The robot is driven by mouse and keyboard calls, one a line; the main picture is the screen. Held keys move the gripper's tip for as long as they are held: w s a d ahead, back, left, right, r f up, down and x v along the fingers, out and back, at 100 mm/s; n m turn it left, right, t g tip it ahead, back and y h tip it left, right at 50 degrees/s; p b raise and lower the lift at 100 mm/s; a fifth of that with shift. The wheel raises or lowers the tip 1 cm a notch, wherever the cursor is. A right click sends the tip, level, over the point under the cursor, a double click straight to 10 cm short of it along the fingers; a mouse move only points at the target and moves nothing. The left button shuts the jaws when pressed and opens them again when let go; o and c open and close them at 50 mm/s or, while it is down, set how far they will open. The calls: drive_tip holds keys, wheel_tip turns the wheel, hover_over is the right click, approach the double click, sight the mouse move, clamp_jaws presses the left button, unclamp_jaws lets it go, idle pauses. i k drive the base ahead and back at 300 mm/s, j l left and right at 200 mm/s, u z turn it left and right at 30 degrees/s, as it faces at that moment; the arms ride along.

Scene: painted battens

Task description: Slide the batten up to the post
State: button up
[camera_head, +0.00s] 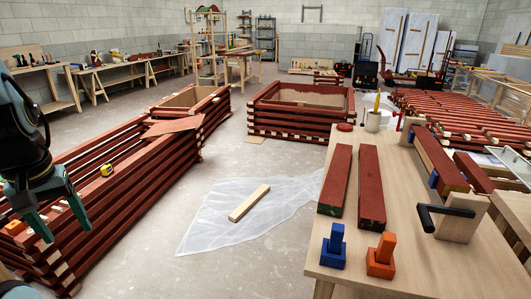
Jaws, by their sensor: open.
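Two red painted battens lie side by side on the wooden bench at the right, the left batten (335,180) and the right batten (372,187). A blue stepped block with an upright post (335,246) stands near the left batten's near end, with a small gap. An orange one (381,256) stands near the right batten's near end, also apart from it. I cannot tell which batten and post are meant. My gripper (64,229) is at the far left, open, its fingers pointing down in front of the red stacked timbers, far from the bench.
The bench (440,262) also carries a black-handled clamp (450,215), a longer red beam (438,158) and a white pot (375,121). Red timber stacks (120,190) stand at left. A bare batten (249,203) lies on plastic sheeting on the open floor.

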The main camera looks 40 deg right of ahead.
sight(330, 201)
drive_tip(key=z, duration=0.25)
drive_tip(key=i+l+z, duration=0.2)
drive_tip(key=z, duration=0.25)
drive_tip(key=i+z, duration=0.3)
drive_tip(key=z, duration=0.15)
drive_tip(key=i+z, duration=0.15)
drive_tip(key=i, duration=0.5)
drive_tip(key=i+z, duration=0.1)
drive_tip(key=i, duration=0.5)
drive_tip(key=i+j+z, duration=0.15)
drive_tip(key=i, duration=0.5)
